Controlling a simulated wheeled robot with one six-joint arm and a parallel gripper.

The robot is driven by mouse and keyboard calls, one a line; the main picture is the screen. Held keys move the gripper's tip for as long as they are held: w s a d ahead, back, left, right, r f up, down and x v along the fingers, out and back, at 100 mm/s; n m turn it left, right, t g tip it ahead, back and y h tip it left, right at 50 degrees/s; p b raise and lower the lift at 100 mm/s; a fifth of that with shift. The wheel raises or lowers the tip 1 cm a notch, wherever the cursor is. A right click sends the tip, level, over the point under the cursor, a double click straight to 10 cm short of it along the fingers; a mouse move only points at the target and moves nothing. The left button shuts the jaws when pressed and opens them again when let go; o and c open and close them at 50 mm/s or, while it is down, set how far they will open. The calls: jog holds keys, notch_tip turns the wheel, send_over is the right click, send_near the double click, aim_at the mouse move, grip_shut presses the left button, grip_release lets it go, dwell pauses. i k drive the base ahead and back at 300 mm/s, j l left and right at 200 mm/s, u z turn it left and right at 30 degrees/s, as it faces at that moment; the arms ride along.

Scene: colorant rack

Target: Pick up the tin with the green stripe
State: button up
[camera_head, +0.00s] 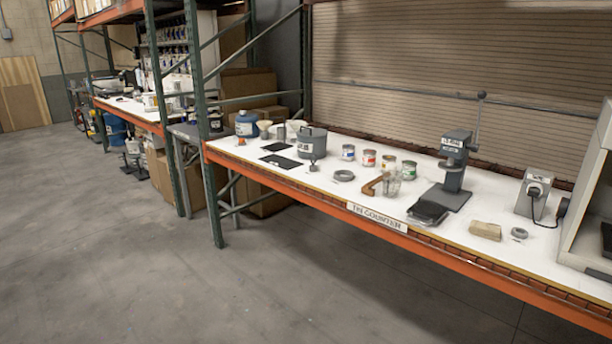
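The tin with the green stripe (409,170) stands upright on the white counter (330,183). It is the rightmost of a short row of small tins. To its left are a tin with a yellowish stripe (388,162), one with a red stripe (369,158) and one with a blue stripe (348,152). A clear jar-like item stands just in front of the green-striped tin, close to it. My gripper is not in view.
A grey lever press (454,165) stands right of the green-striped tin. A grey pot (312,142) stands left of the row. A brown-handled tool (373,187) lies in front. Green rack posts (205,130) rise at the counter's left end. The concrete floor (120,260) is clear.

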aim_at(408, 172)
jog(key=i+j+z, duration=0.15)
jog(key=i+z, duration=0.2)
jog(key=i, duration=0.25)
jog(key=i+j+z, duration=0.3)
jog(key=i, duration=0.35)
jog(key=i+j+z, duration=0.35)
jog(key=i+j, duration=0.15)
jog(key=i+j+z, duration=0.45)
jog(key=j, duration=0.2)
jog(key=i+j+z, duration=0.25)
jog(key=j, duration=0.15)
jog(key=i+j+z, duration=0.25)
jog(key=j, duration=0.15)
jog(key=k+l+z, duration=0.1)
